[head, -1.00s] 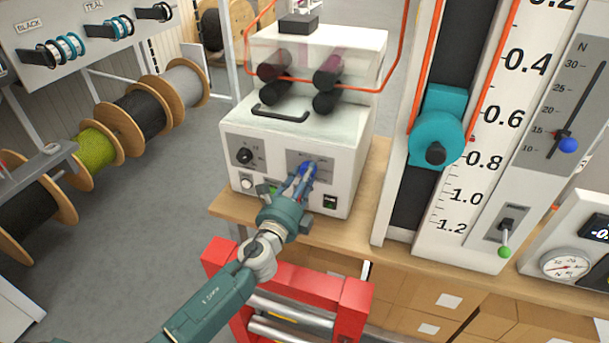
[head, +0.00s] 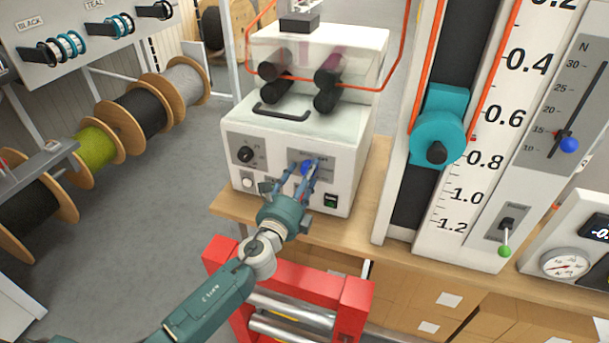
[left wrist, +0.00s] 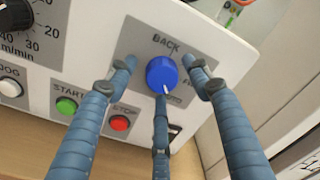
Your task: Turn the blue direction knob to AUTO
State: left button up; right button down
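The blue direction knob (head: 307,168) is on the grey panel at the front of the white machine. In the left wrist view the knob (left wrist: 162,74) has a white pointer line aimed down and slightly right, toward the partly hidden AUTO label (left wrist: 174,100). The BACK label (left wrist: 166,40) is above the knob. My left gripper (head: 305,172) is in front of the panel. Its fingers (left wrist: 160,75) are spread on both sides of the knob with visible gaps, and a third finger is below it. My right gripper is not in view.
A green START button (left wrist: 66,105), a red STOP button (left wrist: 119,122) and a black speed knob (head: 245,155) share the front. A red frame with rollers (head: 290,280) stands below. A measuring column with a teal slider (head: 437,125) is to the right.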

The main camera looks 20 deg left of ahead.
pick_arm(q)
jog(key=s, duration=1.2)
jog(key=shift+a+f, duration=0.2)
jog(key=shift+a, duration=0.15)
